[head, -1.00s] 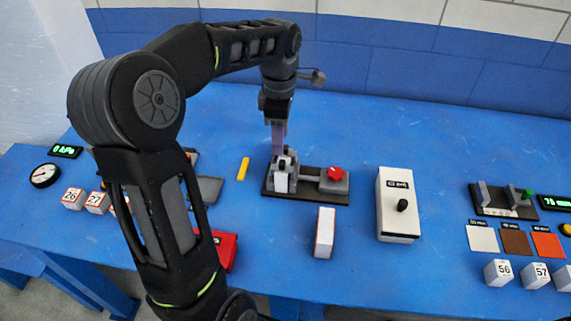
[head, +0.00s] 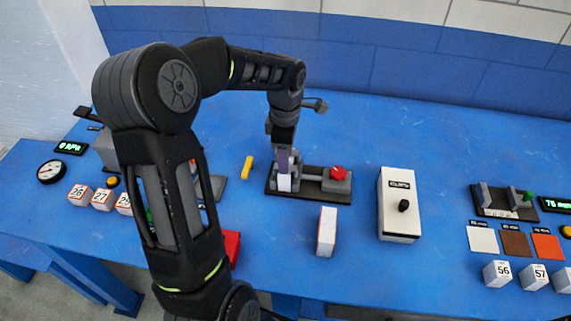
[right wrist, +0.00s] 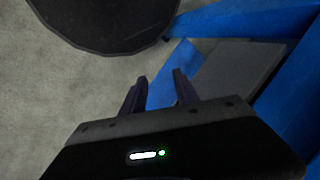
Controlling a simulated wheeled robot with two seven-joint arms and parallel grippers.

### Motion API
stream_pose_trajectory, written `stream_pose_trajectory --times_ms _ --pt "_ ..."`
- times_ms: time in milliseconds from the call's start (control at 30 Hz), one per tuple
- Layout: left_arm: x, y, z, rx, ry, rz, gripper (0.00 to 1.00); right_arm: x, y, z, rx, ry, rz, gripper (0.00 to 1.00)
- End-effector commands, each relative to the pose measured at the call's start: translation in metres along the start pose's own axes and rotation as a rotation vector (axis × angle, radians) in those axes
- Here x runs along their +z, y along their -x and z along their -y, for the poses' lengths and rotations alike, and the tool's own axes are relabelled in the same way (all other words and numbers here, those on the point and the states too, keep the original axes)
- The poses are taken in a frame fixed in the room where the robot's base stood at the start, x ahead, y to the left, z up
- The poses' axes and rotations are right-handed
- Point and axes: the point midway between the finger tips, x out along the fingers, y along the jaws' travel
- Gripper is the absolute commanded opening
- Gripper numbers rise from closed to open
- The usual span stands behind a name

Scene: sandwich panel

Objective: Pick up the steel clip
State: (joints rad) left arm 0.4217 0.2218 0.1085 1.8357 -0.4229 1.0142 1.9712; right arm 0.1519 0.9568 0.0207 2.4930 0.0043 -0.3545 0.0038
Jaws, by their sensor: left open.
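I cannot single out the steel clip for certain in either view. My left gripper (head: 284,164) is in the head view, pointing down over the left end of a dark fixture plate (head: 312,196). Its fingers are at a grey holder there with a white block (head: 284,184) at its front. The fingers hide part of the holder, and contact cannot be told. My right gripper (right wrist: 158,85) shows in the right wrist view, its two fingers apart with nothing between them.
The plate also carries a red knob (head: 338,173). A yellow bar (head: 247,167) lies to its left. A white-and-orange block (head: 326,231) and a white switch box (head: 398,207) stand nearby. Numbered cubes sit at both sides. The back of the blue table (head: 400,125) is clear.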

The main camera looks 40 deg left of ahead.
Motion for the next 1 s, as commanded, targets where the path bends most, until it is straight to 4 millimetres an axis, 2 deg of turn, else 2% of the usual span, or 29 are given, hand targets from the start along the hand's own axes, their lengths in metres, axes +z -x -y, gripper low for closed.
stream_pose_trajectory --times_ms 133,700,1000 --pt "0.0002 -0.0106 0.0004 0.000 -0.001 0.000 0.45 0.0004 0.0018 0.0004 0.001 -0.001 0.001 0.36" --pt "0.0003 -0.0108 0.0001 0.001 -0.001 0.000 0.45 0.0005 0.0013 0.0003 0.001 -0.001 0.001 0.36" --pt "0.0003 -0.0107 0.0001 0.001 -0.001 0.000 0.21 0.0005 0.0013 0.0003 0.001 -0.001 0.001 0.36"
